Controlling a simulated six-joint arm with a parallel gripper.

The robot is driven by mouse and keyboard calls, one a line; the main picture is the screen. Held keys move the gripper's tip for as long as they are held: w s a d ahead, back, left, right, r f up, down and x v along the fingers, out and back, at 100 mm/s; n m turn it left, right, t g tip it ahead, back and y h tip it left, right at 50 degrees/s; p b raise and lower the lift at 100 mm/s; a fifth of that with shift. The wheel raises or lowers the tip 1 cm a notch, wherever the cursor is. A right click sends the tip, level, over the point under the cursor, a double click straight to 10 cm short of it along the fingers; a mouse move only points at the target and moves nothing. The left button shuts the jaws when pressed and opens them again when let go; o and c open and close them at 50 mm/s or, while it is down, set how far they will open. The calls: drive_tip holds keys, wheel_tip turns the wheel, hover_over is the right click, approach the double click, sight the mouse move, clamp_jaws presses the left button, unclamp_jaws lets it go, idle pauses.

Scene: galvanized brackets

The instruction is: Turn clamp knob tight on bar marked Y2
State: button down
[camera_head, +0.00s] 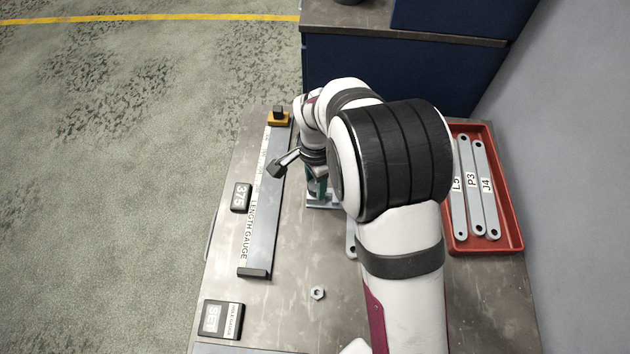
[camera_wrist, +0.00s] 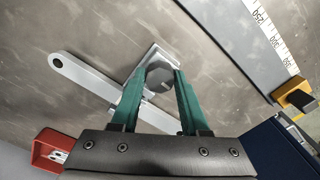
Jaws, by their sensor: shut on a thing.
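My gripper (camera_head: 318,188) points down at the bench, partly hidden by my arm in the head view. In the wrist view its two green fingers (camera_wrist: 158,82) are shut on a grey clamp knob (camera_wrist: 160,72), one on each side. The clamp's pale metal body (camera_wrist: 141,73) shows around the knob; its base (camera_head: 322,206) shows in the head view beneath the fingers. A light metal bar (camera_wrist: 88,78) with a hole in its rounded end runs under the clamp. Its other part is hidden by my gripper, and no marking on it is readable.
A length gauge (camera_head: 262,205) with an orange-and-black stop (camera_head: 279,118) lies left of the clamp. A block marked 375 (camera_head: 241,197), a hole gauge block (camera_head: 221,319) and a nut (camera_head: 317,293) lie nearby. A red tray (camera_head: 512,225) at right holds bars marked L5, P3 and J4.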

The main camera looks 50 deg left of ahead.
drive_tip(key=m, duration=0.5)
drive_tip(key=shift+m, duration=0.4)
drive_tip(key=m, duration=0.2)
drive_tip(key=shift+m, duration=0.4)
drive_tip(key=m, duration=0.9)
drive_tip(key=shift+m, duration=0.3)
drive_tip(key=shift+c, duration=2.4)
unclamp_jaws()
